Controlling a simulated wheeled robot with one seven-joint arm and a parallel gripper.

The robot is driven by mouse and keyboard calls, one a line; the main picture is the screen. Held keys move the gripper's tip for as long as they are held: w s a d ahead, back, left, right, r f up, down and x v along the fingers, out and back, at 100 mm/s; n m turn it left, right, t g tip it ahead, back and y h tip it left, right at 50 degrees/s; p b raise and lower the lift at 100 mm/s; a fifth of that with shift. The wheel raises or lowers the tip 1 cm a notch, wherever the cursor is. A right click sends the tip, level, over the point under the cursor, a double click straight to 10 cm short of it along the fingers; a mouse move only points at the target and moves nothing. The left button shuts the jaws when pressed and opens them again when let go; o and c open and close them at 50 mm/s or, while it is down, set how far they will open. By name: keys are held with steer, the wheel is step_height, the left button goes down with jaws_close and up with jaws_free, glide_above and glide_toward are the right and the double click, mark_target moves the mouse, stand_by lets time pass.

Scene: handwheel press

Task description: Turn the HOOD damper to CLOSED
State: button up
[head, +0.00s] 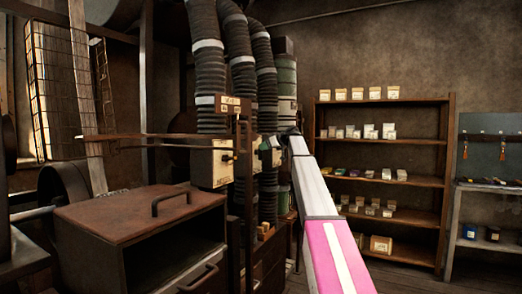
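Three ribbed black ducts (206,70) with pale bands come down at the centre. Cream damper boxes sit low on them; the nearest box (208,166) has a small dark knob or lever on its right side. A brown label plate (231,104) is mounted above it, with lettering too small to read. I cannot tell which damper is HOOD or how its lever is set. My white and pink arm reaches in from the lower right. My gripper (276,142) is at its far end, beside the rear damper boxes, small and partly hidden; its fingers are not clear.
A brown metal cabinet (130,212) with a top handle stands at front left. Thin horizontal bars (150,136) and a wire-mesh guard (52,85) are above it. A wooden shelf (383,148) with small boxes stands against the back wall. Some floor shows at right.

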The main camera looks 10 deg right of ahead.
mark_target(259, 152)
steer(key=shift+x, duration=1.4)
steer(key=shift+c, duration=0.3)
steer(key=c, duration=0.5)
